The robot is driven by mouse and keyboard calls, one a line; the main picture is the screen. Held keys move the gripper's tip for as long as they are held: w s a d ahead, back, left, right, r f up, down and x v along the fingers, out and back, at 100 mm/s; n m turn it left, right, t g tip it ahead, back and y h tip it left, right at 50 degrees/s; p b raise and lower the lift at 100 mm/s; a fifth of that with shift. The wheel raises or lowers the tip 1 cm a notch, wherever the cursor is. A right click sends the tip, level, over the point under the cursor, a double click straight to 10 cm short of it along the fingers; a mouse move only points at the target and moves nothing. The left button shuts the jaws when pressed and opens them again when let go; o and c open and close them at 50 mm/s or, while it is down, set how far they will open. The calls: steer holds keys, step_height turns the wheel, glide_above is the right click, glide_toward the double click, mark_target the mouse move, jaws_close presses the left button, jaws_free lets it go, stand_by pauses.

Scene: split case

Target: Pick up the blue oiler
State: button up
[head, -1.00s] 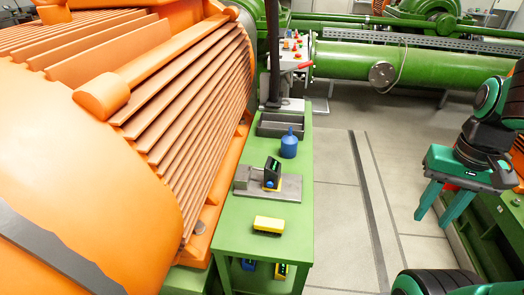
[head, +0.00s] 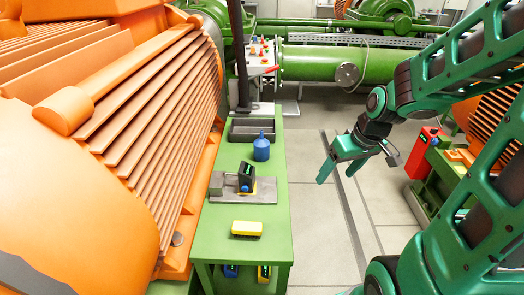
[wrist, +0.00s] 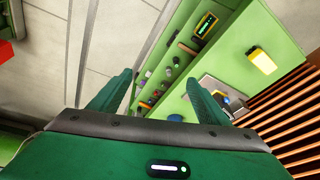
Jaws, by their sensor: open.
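The blue oiler (head: 261,150) stands upright on the green bench (head: 240,213), in front of a grey tray (head: 254,129). My gripper (head: 339,174) is open and empty, to the right of the oiler and clear of the bench, over the floor side. Its fingers point down and toward the left. In the wrist view my gripper (wrist: 160,79) shows its two fingers spread apart with nothing between them.
A grey plate with a dark device (head: 246,176) and a yellow box (head: 246,229) are on the bench, nearer than the oiler. A large orange finned machine (head: 150,110) borders the bench on the left. A red case (head: 425,152) stands at the right. Open floor lies between.

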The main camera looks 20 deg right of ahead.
steer(key=w+a+f+n+t+y, duration=0.25)
steer(key=w+a, duration=0.25)
steer(key=w, duration=0.3)
steer(key=w+a+f+n+t+y, duration=0.1)
steer(key=w+a+f+n+t, duration=0.2)
steer(key=w, duration=0.5)
steer(key=m+t, duration=0.1)
steer(key=t, duration=0.2)
glide_toward(265, 147)
steer(key=shift+g+y, duration=0.25)
steer(key=shift+y, duration=0.2)
steer(key=x, duration=0.5)
steer(key=shift+s+a+f, duration=0.1)
steer(key=shift+a+f, duration=0.1)
steer(key=shift+f, duration=0.15)
steer(key=shift+w+d+f+m+t, duration=0.1)
steer(key=shift+w+m+t, duration=0.15)
steer(key=shift+w, duration=0.2)
steer(key=shift+w+f+m+t, duration=0.15)
steer(key=shift+w+t, duration=0.1)
steer(key=shift+w, duration=0.2)
steer(key=x, duration=0.4)
steer(key=shift+w+f, duration=0.2)
steer(key=shift+w, duration=0.2)
steer(key=shift+d+x, duration=0.15)
steer(key=shift+x, duration=1.2)
steer(key=shift+d+x, duration=0.15)
steer(key=shift+x, duration=1.2)
steer(key=shift+w, duration=0.1)
steer(key=c, duration=1.3)
